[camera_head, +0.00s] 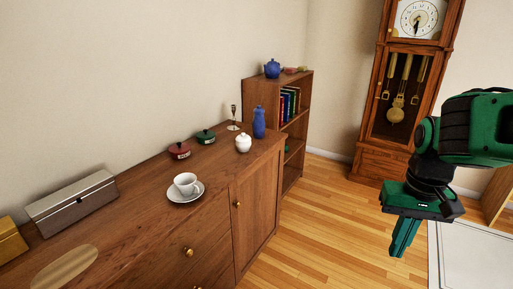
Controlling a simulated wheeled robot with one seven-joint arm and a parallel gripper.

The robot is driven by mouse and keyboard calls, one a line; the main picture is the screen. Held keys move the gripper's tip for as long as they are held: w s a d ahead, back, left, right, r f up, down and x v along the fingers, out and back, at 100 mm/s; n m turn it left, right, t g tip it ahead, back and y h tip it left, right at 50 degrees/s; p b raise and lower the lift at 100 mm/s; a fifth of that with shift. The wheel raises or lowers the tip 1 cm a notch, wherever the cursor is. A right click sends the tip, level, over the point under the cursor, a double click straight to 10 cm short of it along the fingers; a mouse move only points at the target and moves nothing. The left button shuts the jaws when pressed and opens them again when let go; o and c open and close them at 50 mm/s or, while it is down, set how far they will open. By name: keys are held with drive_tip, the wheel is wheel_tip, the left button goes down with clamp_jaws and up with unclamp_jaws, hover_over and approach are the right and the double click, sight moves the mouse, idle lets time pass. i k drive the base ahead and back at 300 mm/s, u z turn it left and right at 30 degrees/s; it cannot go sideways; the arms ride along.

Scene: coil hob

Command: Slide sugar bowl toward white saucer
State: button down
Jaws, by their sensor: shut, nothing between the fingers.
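The white sugar bowl (243,144) stands upright with its lid on, near the right end of the wooden sideboard top. The white saucer (186,197) lies nearer to me on the same top, left of the bowl and close to the front edge. A white cup (185,183) stands on the saucer. Bare wood lies between the saucer and the bowl. My gripper (398,248) is at the right, pointing down over the floor, well apart from the sideboard. Its green fingers are shut with nothing between them.
A blue bottle (259,122) stands just behind and right of the bowl, with a candlestick (234,117) behind. Red (179,151) and green (205,137) lidded pots stand along the wall side. A silver box (72,203) is at left. A bookcase (299,128) adjoins the sideboard's far end.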

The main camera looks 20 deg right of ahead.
sight(243, 141)
drive_tip(key=z, duration=0.85)
drive_tip(key=i, duration=2.1)
drive_tip(key=u, duration=0.75)
drive_tip(key=i, duration=0.5)
drive_tip(key=z, duration=0.15)
